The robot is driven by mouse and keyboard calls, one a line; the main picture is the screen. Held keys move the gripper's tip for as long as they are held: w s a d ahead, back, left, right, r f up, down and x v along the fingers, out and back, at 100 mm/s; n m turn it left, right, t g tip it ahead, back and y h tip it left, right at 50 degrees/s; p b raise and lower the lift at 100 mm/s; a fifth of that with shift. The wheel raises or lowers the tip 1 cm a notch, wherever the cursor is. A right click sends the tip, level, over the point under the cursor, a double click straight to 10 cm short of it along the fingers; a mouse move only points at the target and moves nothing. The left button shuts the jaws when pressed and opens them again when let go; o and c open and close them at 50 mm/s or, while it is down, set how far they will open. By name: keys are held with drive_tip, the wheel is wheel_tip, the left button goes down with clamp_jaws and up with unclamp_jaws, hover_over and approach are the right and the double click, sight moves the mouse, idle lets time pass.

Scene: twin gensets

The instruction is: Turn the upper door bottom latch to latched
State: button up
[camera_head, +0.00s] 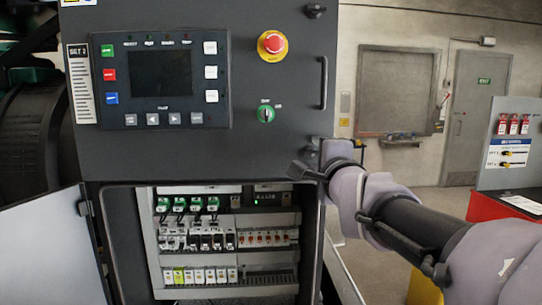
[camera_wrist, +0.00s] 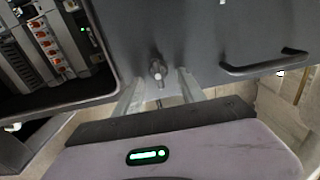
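The upper door (camera_head: 250,100) is a dark grey panel with a screen, and it appears closed. Its bottom latch (camera_wrist: 157,72) is a small dark knob with a pale end, seen in the wrist view near the door's lower edge. My gripper (camera_wrist: 160,80) points at the door, its two pale fingers apart on either side of the latch. Whether either finger touches it, and which way the latch is turned, I cannot tell. In the head view my gripper (camera_head: 308,168) is at the door's lower right corner and hides most of the latch area.
A red cabinet (camera_head: 490,207) stands at right.

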drive_tip(key=shift+s, duration=0.1)
drive_tip(key=s+p, duration=0.4)
drive_tip(key=s, duration=1.3)
drive_tip(key=shift+s, duration=0.1)
drive_tip(key=s+a+f+n+g+y, duration=0.1)
drive_tip(key=s+f+n+g, duration=0.5)
drive_tip(key=f, duration=0.6)
drive_tip(key=s+a+f+n+g+y, duration=0.1)
drive_tip(key=s+a+f+n+g, duration=0.3)
drive_tip(key=s+f, duration=0.6)
wheel_tip(320, 180, down, 2)
drive_tip(key=n+g, duration=0.2)
drive_tip(key=n, duration=0.1)
drive_tip(key=shift+f+n, duration=0.15)
drive_tip(key=shift+n, duration=0.25)
